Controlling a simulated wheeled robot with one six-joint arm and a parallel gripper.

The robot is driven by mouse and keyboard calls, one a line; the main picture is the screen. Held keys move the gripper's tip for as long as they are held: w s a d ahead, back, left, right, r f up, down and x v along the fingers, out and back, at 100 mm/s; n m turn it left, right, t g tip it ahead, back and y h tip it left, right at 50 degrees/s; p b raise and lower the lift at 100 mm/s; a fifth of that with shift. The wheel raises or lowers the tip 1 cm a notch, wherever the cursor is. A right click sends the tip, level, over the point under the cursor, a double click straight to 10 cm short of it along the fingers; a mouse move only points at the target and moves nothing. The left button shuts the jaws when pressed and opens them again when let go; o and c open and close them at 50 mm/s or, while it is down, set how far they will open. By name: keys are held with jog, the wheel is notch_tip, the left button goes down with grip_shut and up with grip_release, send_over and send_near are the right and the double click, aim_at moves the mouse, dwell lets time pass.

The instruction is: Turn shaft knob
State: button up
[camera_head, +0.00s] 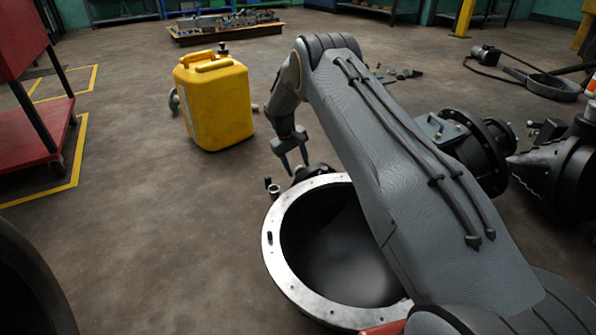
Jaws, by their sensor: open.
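My gripper (296,162) points down just above the far rim of a large round housing with a pale metal flange (283,225). Its two fingers are apart, with nothing seen between them. A small dark knob-like part (273,190) stands at the far left edge of the flange, a little below and left of the fingertips. Dark parts (316,172) lie behind the flange, just right of the fingers. I cannot tell for certain which of these is the shaft knob. My arm hides the right side of the housing.
A yellow jerrycan (218,105) stands on the floor left of my gripper. A red cart (30,130) is at the far left. Dark machine parts (485,150) lie to the right of my arm. A low pallet with parts (228,32) is at the back. Open floor lies left of the housing.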

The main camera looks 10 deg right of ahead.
jog(key=shift+w+d+f, duration=0.1)
jog(key=shift+d+f, duration=0.05)
jog(key=shift+f, duration=0.45)
jog(key=c, duration=1)
jog(key=shift+s+a+h+p, duration=0.25)
jog(key=shift+h+p, duration=0.2)
jog(key=shift+h, duration=0.45)
jog(key=shift+c, duration=0.2)
jog(key=shift+w+f+t+h, duration=0.15)
jog(key=shift+t+h, duration=0.55)
jog(key=shift+h, duration=0.7)
jog(key=shift+a, duration=0.1)
